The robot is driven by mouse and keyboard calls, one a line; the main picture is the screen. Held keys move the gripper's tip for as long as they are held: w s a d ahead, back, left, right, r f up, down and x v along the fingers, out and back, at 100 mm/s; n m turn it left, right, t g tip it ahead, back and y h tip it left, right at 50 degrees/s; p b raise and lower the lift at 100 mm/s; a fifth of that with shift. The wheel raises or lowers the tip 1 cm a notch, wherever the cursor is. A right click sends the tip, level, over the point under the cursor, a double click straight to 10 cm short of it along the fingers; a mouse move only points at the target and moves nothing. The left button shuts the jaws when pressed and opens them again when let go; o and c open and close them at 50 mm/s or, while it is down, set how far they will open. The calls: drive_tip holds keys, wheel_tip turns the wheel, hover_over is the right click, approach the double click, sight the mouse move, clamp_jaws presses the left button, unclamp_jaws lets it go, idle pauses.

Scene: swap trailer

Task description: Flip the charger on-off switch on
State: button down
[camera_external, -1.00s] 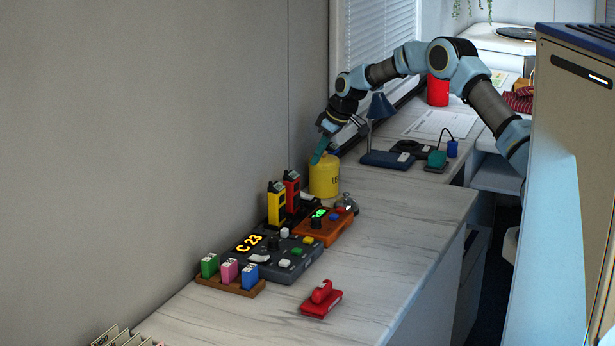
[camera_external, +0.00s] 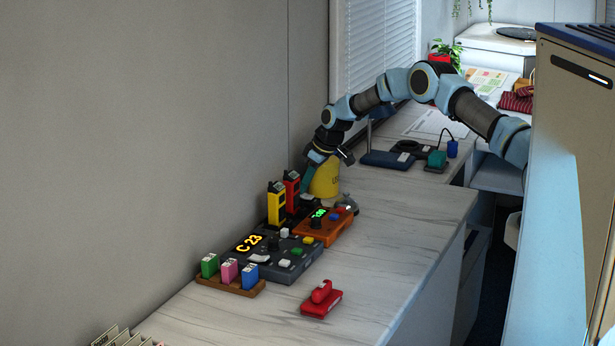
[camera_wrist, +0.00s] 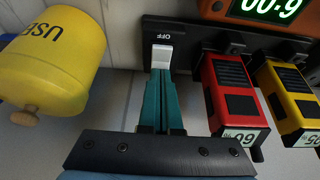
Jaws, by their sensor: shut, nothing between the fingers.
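The black charger (camera_wrist: 200,35) runs along the wall side of the counter in the wrist view. Its white on-off switch (camera_wrist: 161,56) sits at the charger's left end, with the word OFF beside it. A red radio (camera_wrist: 232,95) and a yellow radio (camera_wrist: 290,95) stand in the charger to the right of the switch. My gripper (camera_wrist: 160,78), with teal fingers, is shut and empty. Its tips are at the white switch; I cannot tell whether they touch it. In the external view my gripper (camera_external: 305,185) is beside the red radio (camera_external: 292,189), and the switch is hidden.
A yellow canister (camera_external: 326,178) stands close behind my gripper and looks tilted. An orange device (camera_external: 325,228) and a grey console (camera_external: 275,252) lie in front of the charger. The counter's right part is clear around a red stapler-like object (camera_external: 321,299).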

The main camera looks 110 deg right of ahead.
drive_tip(key=shift+f, duration=0.15)
drive_tip(key=shift+w+d+f+b, duration=0.1)
drive_tip(key=shift+f+b, duration=0.1)
drive_tip(key=shift+b, duration=0.45)
drive_tip(key=shift+r, duration=0.15)
drive_tip(key=shift+s+a, duration=0.6)
drive_tip(key=shift+r, duration=0.35)
drive_tip(key=b+v, duration=0.1)
drive_tip(key=v, duration=1.2)
drive_tip(key=shift+r+b, duration=0.25)
drive_tip(key=shift+b, duration=0.05)
